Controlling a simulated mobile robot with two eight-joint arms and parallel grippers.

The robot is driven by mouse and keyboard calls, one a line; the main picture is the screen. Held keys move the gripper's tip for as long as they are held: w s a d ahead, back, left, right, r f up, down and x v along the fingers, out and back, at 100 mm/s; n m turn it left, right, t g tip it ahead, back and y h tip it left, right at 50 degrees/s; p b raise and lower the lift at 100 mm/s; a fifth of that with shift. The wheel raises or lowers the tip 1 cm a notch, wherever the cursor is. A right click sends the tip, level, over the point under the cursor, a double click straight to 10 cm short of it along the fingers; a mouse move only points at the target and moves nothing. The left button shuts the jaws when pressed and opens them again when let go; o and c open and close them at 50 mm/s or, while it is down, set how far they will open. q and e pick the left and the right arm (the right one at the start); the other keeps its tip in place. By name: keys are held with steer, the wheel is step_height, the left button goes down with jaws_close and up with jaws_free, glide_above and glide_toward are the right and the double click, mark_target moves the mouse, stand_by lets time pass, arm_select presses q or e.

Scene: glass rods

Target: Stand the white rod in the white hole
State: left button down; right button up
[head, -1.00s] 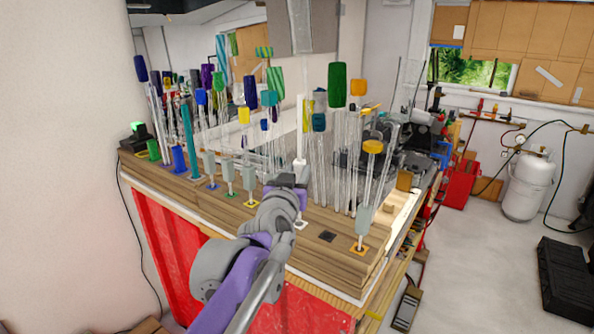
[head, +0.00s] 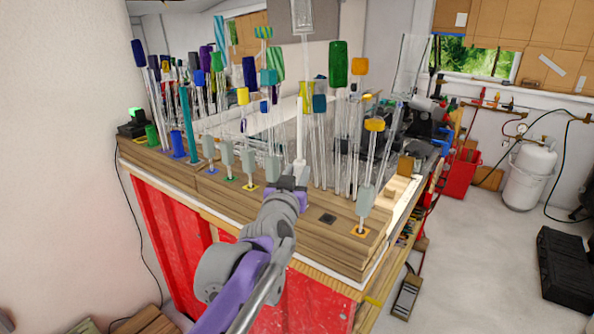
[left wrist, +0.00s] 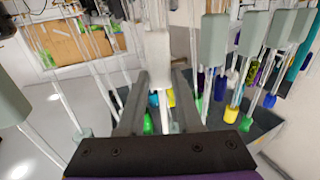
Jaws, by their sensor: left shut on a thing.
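The white rod (head: 300,135) stands about upright over the front of the wooden board (head: 215,188). My left gripper (head: 291,182) is shut on it near the front edge of the board. In the left wrist view the white rod (left wrist: 157,65) with its pale grip passes between the two fingers of the left gripper (left wrist: 161,95). The white hole is hidden behind my left gripper in the head view, so I cannot tell whether the rod's lower end is in it. My right gripper is not in view.
A row of grey-sleeved rods (head: 248,163) stands left of my gripper. Another grey-sleeved rod stands in the orange-marked hole (head: 360,232) at right. A dark hole (head: 327,219) is empty. Tall glass rods with coloured caps (head: 338,63) crowd close behind.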

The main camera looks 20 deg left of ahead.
arm_select(q)
steer(key=shift+f, duration=0.55)
stand_by(0.4)
steer(key=c, duration=0.5)
jaws_free()
steer(key=s+b, duration=0.2)
steer(key=s, duration=0.8)
steer(key=s+d+f+m+g+h+p, duration=0.1)
steer(key=s+d+f+g+h, duration=0.2)
steer(key=f, duration=0.5)
steer(key=s+d+f+m+g+p, duration=0.1)
steer(key=s+f+g, duration=0.2)
steer(key=s+f, duration=0.4)
steer(key=s+a+f+g+y, duration=0.1)
steer(key=s+a+f+g, duration=0.1)
steer(key=s+f, duration=0.5)
steer(key=s+a+f+n+g+y, duration=0.1)
steer(key=s+a+f+g, duration=0.2)
steer(key=s+f, duration=0.4)
step_height(320, 180, down, 3)
steer(key=shift+s+r+g+p, duration=0.15)
steer(key=shift+g+p, duration=0.2)
steer(key=shift+g, duration=0.45)
